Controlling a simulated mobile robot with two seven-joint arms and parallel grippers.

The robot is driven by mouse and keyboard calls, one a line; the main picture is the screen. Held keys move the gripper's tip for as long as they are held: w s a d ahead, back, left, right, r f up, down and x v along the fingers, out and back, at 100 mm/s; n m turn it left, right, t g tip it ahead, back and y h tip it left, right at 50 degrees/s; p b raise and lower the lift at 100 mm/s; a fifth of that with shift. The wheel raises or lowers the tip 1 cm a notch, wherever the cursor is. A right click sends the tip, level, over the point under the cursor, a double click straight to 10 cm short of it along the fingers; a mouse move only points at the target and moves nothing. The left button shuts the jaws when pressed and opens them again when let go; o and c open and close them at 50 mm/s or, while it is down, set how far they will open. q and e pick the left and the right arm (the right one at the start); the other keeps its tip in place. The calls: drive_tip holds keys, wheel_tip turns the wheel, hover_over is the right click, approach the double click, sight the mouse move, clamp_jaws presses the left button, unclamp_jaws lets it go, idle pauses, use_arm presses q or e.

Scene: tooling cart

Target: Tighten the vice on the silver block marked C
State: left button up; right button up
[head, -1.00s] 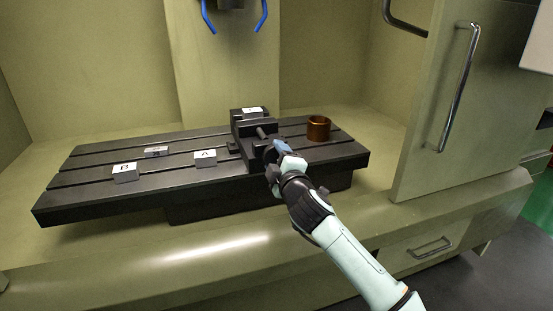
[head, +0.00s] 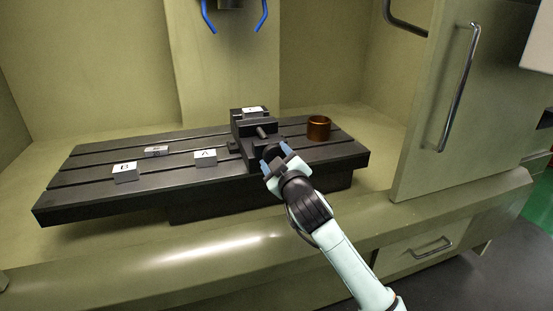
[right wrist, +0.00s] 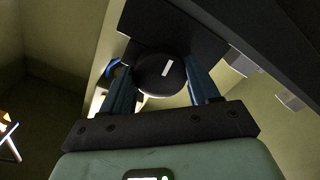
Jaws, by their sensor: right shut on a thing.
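The black vice (head: 244,130) stands on the slotted machine table. A silver block with a white label (head: 253,110) sits at the vice's back, between its jaws as far as I can tell. Its letter is too small to read. My left gripper is not in view.
On the black table (head: 85,193) lie block A (head: 205,158), block B (head: 124,172) and another small labelled block (head: 156,151). A copper-coloured cup (head: 318,127) stands right of the vice. The cabinet door with a handle (head: 460,88) is at the right.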

idle(0.3)
drive_tip(key=o, duration=1.1)
drive_tip(key=shift+c, duration=0.2)
drive_tip(key=shift+s+f, duration=0.1)
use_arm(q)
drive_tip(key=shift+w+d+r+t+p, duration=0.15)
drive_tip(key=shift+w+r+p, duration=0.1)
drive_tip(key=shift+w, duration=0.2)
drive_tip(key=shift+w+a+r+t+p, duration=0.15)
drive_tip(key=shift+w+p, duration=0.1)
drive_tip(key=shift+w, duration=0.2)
use_arm(e)
drive_tip(key=v, duration=1.3)
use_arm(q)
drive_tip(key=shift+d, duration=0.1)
use_arm(e)
drive_tip(key=shift+s, duration=0.1)
